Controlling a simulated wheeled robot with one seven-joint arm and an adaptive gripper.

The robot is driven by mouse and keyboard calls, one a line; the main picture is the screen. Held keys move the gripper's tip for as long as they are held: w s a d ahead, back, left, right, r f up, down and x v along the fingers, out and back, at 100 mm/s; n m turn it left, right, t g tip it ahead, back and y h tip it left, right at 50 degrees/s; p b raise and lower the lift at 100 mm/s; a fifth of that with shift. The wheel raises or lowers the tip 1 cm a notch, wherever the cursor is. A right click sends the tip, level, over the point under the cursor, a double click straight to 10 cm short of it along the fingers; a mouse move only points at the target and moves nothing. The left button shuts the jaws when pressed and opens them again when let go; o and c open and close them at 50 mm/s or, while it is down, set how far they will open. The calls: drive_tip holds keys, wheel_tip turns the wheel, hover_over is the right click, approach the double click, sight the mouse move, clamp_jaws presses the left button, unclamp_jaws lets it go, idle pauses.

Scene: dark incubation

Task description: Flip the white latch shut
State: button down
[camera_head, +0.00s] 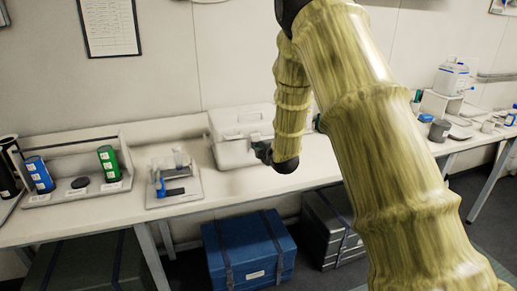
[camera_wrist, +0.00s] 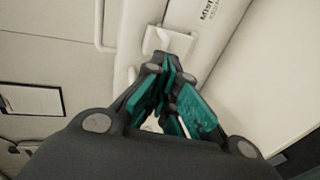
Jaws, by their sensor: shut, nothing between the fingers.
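The white latch (camera_wrist: 168,40) shows in the wrist view on the front of a pale case (camera_wrist: 205,30), just beyond my fingertips. My gripper (camera_wrist: 168,70) is shut and empty, its green-padded fingers together at the latch's lower edge. I cannot tell whether they touch it. In the head view the white case (camera_head: 232,148) stands on the bench with its lid down, and my gripper (camera_head: 262,150) is at its front right. The latch is too small to make out there, and my arm hides the case's right side.
A white bench (camera_head: 120,205) runs along the wall. A rack with a blue bottle (camera_head: 38,174) and a green bottle (camera_head: 109,163) stands at left, beside a small device (camera_head: 174,184). A blue crate (camera_head: 250,250) and a grey crate (camera_head: 330,230) are under the bench.

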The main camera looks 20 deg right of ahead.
drive_tip(key=b+v, duration=0.3)
drive_tip(key=v, duration=0.9)
drive_tip(key=shift+f, duration=0.2)
drive_tip(key=shift+s, duration=0.15)
drive_tip(key=s+a+f+m+g, duration=0.25)
drive_tip(key=s+f, duration=0.35)
drive_tip(key=f, duration=0.4)
drive_tip(key=s+a+f+m+g, duration=0.25)
drive_tip(key=s+f, duration=0.25)
drive_tip(key=f, duration=0.6)
drive_tip(key=s+a+f+m+g, duration=0.2)
drive_tip(key=s+a+f+m, duration=0.15)
drive_tip(key=s+f, duration=0.45)
drive_tip(key=s+a+f+m+g, duration=0.2)
drive_tip(key=s+f, duration=0.4)
drive_tip(key=s, duration=0.3)
drive_tip(key=s+a+f+m+g, duration=0.3)
drive_tip(key=s+f, duration=0.3)
drive_tip(key=s, duration=0.4)
drive_tip(key=s+a+f+m+g+y, duration=0.1)
drive_tip(key=s+a+f+m+g, duration=0.1)
drive_tip(key=s+f, duration=0.4)
drive_tip(key=s+a+m, duration=0.1)
drive_tip(key=s+m, duration=0.1)
drive_tip(key=s, duration=0.1)
drive_tip(key=shift+s+f+g, duration=0.25)
drive_tip(key=shift+s+g, duration=0.15)
